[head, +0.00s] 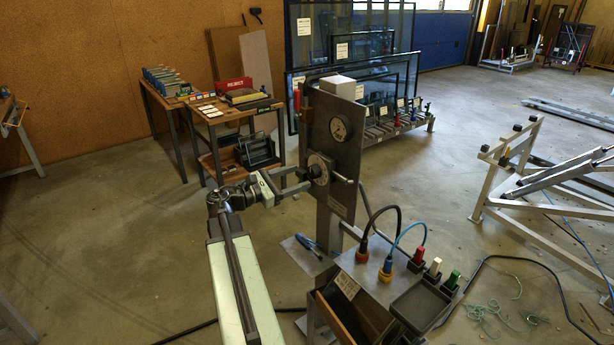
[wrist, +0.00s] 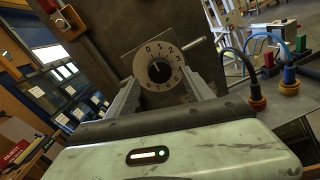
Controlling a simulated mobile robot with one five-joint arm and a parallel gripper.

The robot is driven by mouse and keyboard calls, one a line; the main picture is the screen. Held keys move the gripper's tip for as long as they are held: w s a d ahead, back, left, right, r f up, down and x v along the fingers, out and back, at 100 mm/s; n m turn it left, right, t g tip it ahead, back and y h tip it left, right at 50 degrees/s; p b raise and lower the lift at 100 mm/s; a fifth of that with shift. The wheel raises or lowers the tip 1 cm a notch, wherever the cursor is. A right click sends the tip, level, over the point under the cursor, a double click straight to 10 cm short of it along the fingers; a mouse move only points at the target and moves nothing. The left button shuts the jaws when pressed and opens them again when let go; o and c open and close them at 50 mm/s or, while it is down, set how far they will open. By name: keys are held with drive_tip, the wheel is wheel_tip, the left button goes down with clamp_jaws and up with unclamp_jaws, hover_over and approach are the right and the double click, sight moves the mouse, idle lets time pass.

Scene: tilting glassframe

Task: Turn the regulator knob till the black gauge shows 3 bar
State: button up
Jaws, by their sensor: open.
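The gauge's needle is too small to read. In the wrist view, the dark knob (wrist: 160,72) is at the centre of a pale dial plate (wrist: 151,50) marked with numbers from 0 upward. My gripper (head: 302,181) is open in front of the panel. In the wrist view its two fingers reach to the left and right of the dial. I cannot tell whether they touch the knob.
A thin metal rod (head: 343,179) sticks out right of the knob. Below right stands a grey box (head: 373,284) with cables and coloured plugs. A metal frame (head: 511,170) stands at right, with a black cable on the floor nearby. The floor at left is clear.

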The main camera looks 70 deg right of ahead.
sight(311, 173)
drive_tip(key=x, duration=0.4)
drive_tip(key=c, duration=1.3)
drive_tip(key=shift+d, duration=0.3)
clamp_jaws()
drive_tip(key=shift+a, duration=0.2)
